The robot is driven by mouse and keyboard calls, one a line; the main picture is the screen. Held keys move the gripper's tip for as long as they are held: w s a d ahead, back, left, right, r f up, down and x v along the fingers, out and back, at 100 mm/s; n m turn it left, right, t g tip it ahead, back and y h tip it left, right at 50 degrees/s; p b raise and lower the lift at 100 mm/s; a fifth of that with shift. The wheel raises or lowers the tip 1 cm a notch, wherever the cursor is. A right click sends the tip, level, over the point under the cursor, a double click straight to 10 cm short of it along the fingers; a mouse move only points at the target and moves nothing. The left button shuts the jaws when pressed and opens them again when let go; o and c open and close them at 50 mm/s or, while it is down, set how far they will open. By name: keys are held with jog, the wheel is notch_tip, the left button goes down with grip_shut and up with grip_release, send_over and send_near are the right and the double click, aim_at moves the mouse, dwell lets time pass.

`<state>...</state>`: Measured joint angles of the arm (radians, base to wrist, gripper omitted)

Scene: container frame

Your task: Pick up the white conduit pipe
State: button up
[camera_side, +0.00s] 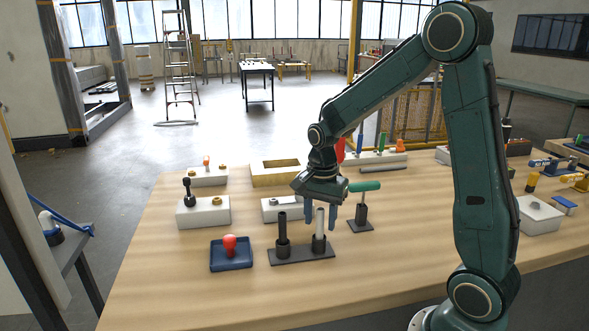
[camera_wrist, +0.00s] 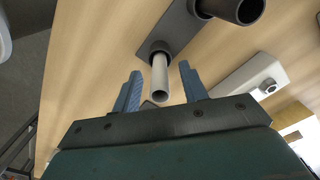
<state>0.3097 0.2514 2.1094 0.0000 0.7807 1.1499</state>
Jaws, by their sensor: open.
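The white conduit pipe (camera_side: 320,222) stands upright in a dark socket on a dark base plate (camera_side: 288,258). It also shows in the wrist view (camera_wrist: 160,78), with its open end towards the camera. My gripper (camera_side: 321,222) is open above the plate, with its blue fingers down around the upper part of the pipe. In the wrist view, my gripper (camera_wrist: 158,88) has one blue finger on each side of the pipe, with a gap on both sides. A dark pipe (camera_side: 282,227) stands in the other socket, to the left of the white one.
A blue tray (camera_side: 217,262) with a red knob is left of the plate. A stand with a green handle (camera_side: 364,186) is close to the right of my gripper. The table's front left is clear.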

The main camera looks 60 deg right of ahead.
aim_at(320, 230)
jog(key=shift+f, duration=1.45)
grip_shut()
